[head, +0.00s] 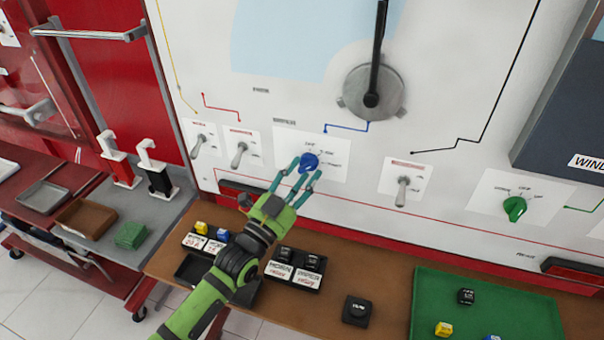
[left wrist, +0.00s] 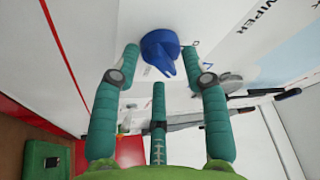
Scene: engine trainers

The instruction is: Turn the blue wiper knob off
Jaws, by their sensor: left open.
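The blue wiper knob (head: 309,162) sits on a white label plate (head: 335,166) on the upright panel, below the wiper motor disc. My left gripper (head: 302,168) is in front of the knob, with its teal fingers spread open around it in the head view. In the left wrist view the blue knob (left wrist: 160,48) shows just beyond and between the open fingertips (left wrist: 165,65). I cannot tell whether any finger touches it. The print around the knob is too small or covered to read fully. My right gripper is not in view.
Toggle switches (head: 239,152) stand left of the knob and another (head: 402,190) to its right. A green knob (head: 514,208) is further right. Below, a brown bench holds black trays, loose relays and a green mat (head: 480,317). Panel space around the blue knob is clear.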

